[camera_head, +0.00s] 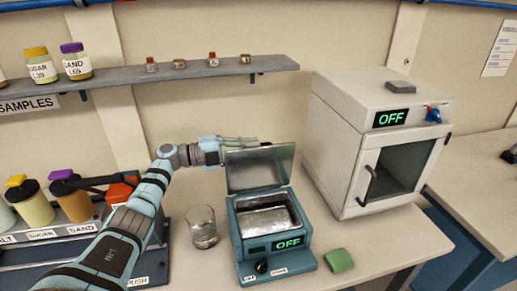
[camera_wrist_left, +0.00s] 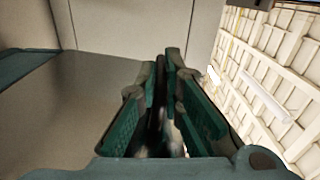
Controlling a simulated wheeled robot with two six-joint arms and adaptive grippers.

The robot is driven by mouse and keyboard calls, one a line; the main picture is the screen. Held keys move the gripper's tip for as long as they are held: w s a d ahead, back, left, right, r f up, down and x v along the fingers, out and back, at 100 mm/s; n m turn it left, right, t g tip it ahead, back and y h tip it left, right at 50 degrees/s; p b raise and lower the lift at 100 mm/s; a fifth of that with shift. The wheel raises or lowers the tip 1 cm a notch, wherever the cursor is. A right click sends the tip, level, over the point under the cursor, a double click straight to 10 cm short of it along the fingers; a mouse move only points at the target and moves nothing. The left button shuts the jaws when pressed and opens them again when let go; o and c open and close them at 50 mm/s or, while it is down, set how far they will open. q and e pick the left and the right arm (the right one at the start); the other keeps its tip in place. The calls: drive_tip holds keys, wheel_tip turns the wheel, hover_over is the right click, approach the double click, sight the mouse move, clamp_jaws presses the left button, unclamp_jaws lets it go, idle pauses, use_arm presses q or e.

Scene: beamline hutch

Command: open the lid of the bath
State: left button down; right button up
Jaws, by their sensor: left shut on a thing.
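The bath (camera_head: 272,222) is a teal box with a metal basin and a green OFF display, on the bench. Its lid (camera_head: 258,168) stands raised, nearly upright, at the back of the box, and the basin is uncovered. My left gripper (camera_head: 242,142) is at the top edge of the lid. In the left wrist view the fingers (camera_wrist_left: 165,95) are closed together on a thin dark part, most likely the lid's handle; the fingers hide most of it. My right gripper is in neither view.
A glass beaker (camera_head: 203,228) stands left of the bath, and a green block (camera_head: 338,260) lies at its right front. A white oven (camera_head: 370,140) with an OFF display stands to the right. A shelf (camera_head: 190,72) with jars and small samples runs above my left arm.

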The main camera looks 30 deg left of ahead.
use_arm(q)
drive_tip(key=c, duration=1.7)
unclamp_jaws()
drive_tip(key=shift+s+r, duration=0.1)
drive_tip(key=shift+d, duration=0.2)
